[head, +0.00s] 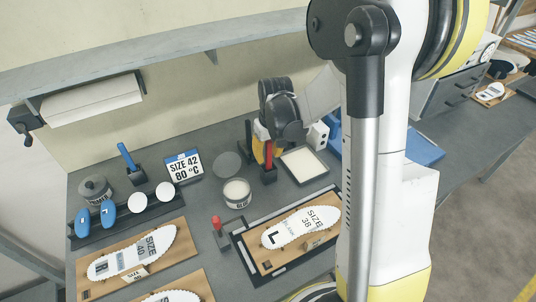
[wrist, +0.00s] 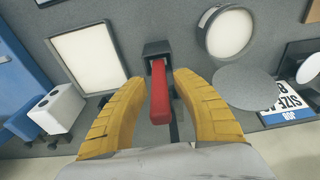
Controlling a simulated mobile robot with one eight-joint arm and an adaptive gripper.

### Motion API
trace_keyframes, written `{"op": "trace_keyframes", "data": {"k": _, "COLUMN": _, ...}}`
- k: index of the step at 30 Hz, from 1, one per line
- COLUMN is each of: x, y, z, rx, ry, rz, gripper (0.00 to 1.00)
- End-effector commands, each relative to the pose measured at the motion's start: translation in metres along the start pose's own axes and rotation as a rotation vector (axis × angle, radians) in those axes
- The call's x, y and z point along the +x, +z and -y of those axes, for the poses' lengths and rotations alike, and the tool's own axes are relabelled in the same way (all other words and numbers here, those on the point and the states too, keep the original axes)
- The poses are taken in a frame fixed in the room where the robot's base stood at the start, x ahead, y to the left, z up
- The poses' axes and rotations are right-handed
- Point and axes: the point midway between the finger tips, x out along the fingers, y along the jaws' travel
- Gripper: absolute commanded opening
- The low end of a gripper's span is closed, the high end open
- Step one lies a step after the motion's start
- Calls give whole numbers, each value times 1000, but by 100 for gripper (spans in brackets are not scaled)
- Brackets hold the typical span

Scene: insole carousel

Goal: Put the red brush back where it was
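The red brush (head: 268,154) stands upright with its lower end in a small black holder (head: 268,175), between the white tray and the round jar. In the wrist view the red handle (wrist: 160,95) points from the black holder (wrist: 157,48) toward the camera. My gripper (wrist: 159,82) is open, with one yellow finger on each side of the handle. Gaps show between the handle and both fingers. In the head view my gripper (head: 258,152) is beside and partly behind the brush. The brush's bristles are hidden.
An open jar (head: 237,194), a grey disc (head: 228,165) and a shallow tray (head: 304,164) stand close by. A smaller red-handled tool (head: 217,223) is nearer the front. A blue brush (head: 126,156) stands at left, near the size sign (head: 184,166). Insole boards fill the front.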

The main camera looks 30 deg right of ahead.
Motion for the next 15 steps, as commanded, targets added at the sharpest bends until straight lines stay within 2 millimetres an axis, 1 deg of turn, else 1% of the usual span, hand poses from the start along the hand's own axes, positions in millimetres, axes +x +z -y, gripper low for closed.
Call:
{"op": "trace_keyframes", "data": {"k": 5, "x": -2, "y": 0, "z": 0, "rx": 0, "ry": 0, "rz": 0, "gripper": 33}}
{"op": "trace_keyframes", "data": {"k": 8, "x": -10, "y": -1, "z": 0, "rx": 0, "ry": 0, "rz": 0, "gripper": 33}}
{"op": "trace_keyframes", "data": {"k": 11, "x": -29, "y": -1, "z": 0, "rx": 0, "ry": 0, "rz": 0, "gripper": 33}}
{"op": "trace_keyframes", "data": {"k": 15, "x": -63, "y": 0, "z": 0, "rx": 0, "ry": 0, "rz": 0, "gripper": 33}}
